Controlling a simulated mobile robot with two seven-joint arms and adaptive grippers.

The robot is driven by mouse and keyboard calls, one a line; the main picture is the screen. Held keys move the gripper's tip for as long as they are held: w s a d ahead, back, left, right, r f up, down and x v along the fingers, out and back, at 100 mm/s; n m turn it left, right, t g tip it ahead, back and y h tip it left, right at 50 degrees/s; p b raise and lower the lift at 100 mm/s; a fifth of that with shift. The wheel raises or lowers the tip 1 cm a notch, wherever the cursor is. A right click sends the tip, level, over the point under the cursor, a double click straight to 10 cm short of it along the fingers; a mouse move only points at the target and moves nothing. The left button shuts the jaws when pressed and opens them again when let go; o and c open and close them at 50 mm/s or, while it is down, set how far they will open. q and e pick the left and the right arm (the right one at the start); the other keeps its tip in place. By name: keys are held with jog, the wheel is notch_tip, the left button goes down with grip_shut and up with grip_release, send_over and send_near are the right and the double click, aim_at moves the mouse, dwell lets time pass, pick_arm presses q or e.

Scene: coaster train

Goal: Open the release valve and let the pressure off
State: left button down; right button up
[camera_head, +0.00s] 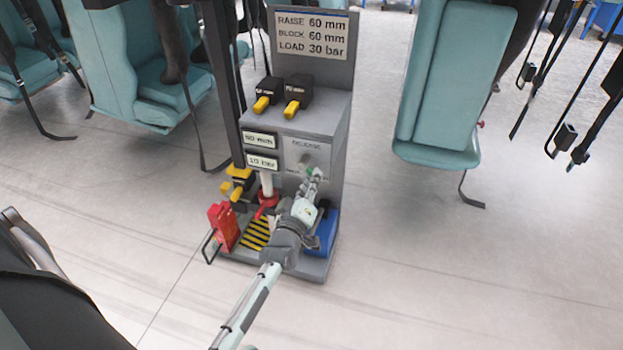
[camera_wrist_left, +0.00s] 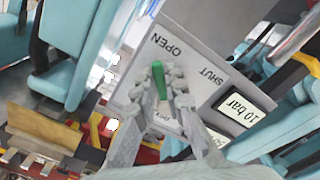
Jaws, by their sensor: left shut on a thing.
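The release valve's green handle (camera_wrist_left: 159,82) sits between the fingertips of my left gripper (camera_wrist_left: 162,92), which is shut on it. The handle's free end points towards the OPEN label (camera_wrist_left: 166,45); the SHUT label (camera_wrist_left: 213,77) is to the right. In the head view my left gripper (camera_head: 313,177) reaches the front of the grey panel (camera_head: 325,150), below the RELEASE label, and only a bit of green shows. My right gripper is not in view.
A sign (camera_head: 312,34) reads raise 60 mm, block 60 mm, load 30 bar. Two black boxes with yellow handles (camera_head: 297,92) stand on the cabinet. A red jack (camera_head: 266,203), a red block (camera_head: 223,225) and a blue object (camera_head: 322,235) are low down. Teal seats (camera_head: 450,80) hang around.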

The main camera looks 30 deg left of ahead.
pick_arm(q)
jog(key=c, duration=1.6)
grip_release()
jog(key=v, duration=1.2)
jog(key=shift+d, duration=0.1)
jog(key=shift+s, duration=0.1)
